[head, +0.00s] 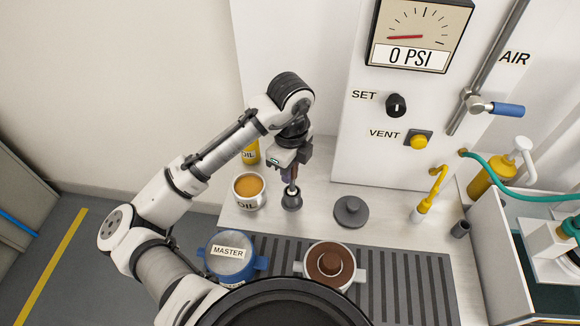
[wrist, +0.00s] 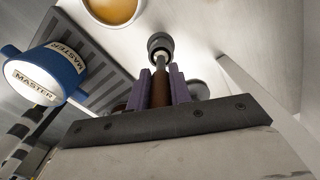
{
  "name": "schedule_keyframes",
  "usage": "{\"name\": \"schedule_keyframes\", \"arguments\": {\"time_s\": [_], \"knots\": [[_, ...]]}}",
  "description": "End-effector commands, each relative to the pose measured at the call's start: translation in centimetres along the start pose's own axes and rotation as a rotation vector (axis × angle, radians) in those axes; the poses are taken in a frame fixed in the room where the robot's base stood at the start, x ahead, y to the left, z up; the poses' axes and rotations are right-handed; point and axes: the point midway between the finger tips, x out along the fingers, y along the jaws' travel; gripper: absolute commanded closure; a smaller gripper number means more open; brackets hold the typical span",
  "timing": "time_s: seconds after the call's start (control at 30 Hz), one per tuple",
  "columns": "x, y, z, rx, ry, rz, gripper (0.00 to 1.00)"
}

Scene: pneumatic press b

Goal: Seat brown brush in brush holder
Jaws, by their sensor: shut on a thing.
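My gripper (head: 290,180) is shut on the brown brush (wrist: 160,90). In the wrist view the brown handle stands between the two purple fingers, with a pale metal band beyond it. The brush holder (head: 291,201), a small dark grey cup, stands on the white worktop directly below my gripper. It also shows in the wrist view as a dark round ring (wrist: 160,44) in line with the brush's far end. The brush points down, close to upright. Whether its tip is inside the holder or just above the opening I cannot tell. The bristles are hidden.
An oil cup (head: 249,203) stands close left of the holder, a grey knobbed disc (head: 351,211) to its right. A blue MASTER pot (head: 229,272) and a brown-filled pot (head: 330,282) stand in front on the slatted strip. The pressure panel (head: 400,172) rises behind.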

Motion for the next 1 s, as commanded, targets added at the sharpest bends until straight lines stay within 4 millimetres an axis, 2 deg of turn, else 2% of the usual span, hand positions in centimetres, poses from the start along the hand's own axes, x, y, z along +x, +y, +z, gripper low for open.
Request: {"name": "schedule_keyframes", "arguments": {"time_s": [1.0], "knots": [[2.6, 0.0, 0.0, 0.0, -0.001, 0.0, 1.0]]}}
